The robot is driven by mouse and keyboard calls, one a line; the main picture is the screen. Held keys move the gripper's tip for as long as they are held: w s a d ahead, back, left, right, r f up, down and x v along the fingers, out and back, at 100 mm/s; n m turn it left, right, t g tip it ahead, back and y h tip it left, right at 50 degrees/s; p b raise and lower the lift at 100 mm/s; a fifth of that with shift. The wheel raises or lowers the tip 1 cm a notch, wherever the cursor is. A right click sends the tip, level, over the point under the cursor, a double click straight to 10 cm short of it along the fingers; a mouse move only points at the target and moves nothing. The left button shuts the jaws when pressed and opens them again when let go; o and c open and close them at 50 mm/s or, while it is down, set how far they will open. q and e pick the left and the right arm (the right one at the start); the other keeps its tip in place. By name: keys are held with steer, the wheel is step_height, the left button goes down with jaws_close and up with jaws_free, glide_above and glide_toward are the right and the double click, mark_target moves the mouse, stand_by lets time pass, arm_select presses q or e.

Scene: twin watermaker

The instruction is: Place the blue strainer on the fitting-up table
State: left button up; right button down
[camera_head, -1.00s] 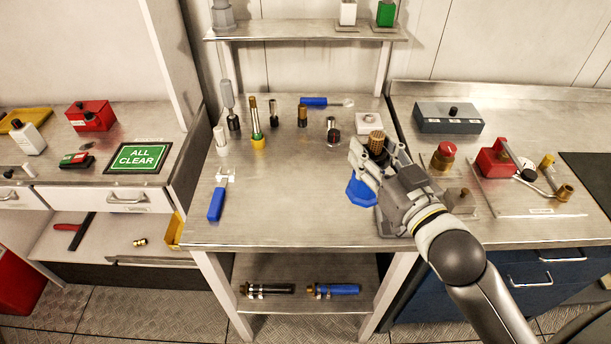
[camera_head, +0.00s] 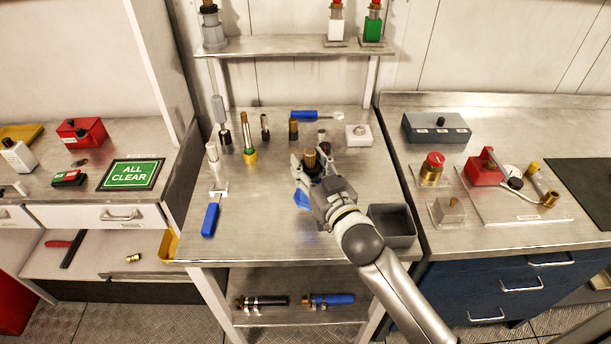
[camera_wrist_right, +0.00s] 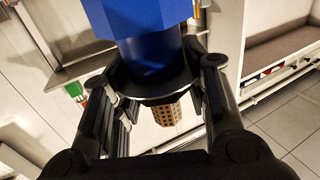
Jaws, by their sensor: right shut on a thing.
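The blue strainer shows in the right wrist view (camera_wrist_right: 150,30) with a blue faceted head, a dark collar and a brass mesh end. In the head view its blue head (camera_head: 302,198) and brass mesh (camera_head: 310,160) show on either side of my right gripper (camera_head: 308,178). My right gripper is shut on the strainer and holds it over the middle of the fitting-up table (camera_head: 260,225). Whether the strainer touches the table cannot be told. My left gripper is not in view.
Several upright fittings, such as the yellow-based one (camera_head: 249,140), stand at the table's back left. A blue-handled tool (camera_head: 211,218) lies at the left. A white block (camera_head: 358,135) sits at back right, and a grey bin (camera_head: 392,225) at front right. The front middle is clear.

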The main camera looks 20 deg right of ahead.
mark_target(302, 201)
steer(key=shift+w+a+f, duration=0.25)
steer(key=shift+w+f, duration=0.2)
steer(key=shift+w, duration=0.05)
step_height(302, 201, down, 3)
steer(key=shift+r+p, duration=0.1)
steer(key=shift+p, duration=0.25)
steer(key=shift+f, duration=0.25)
steer(key=shift+f, duration=0.1)
steer(key=c, duration=0.8)
jaws_free()
steer(key=shift+f, duration=0.15)
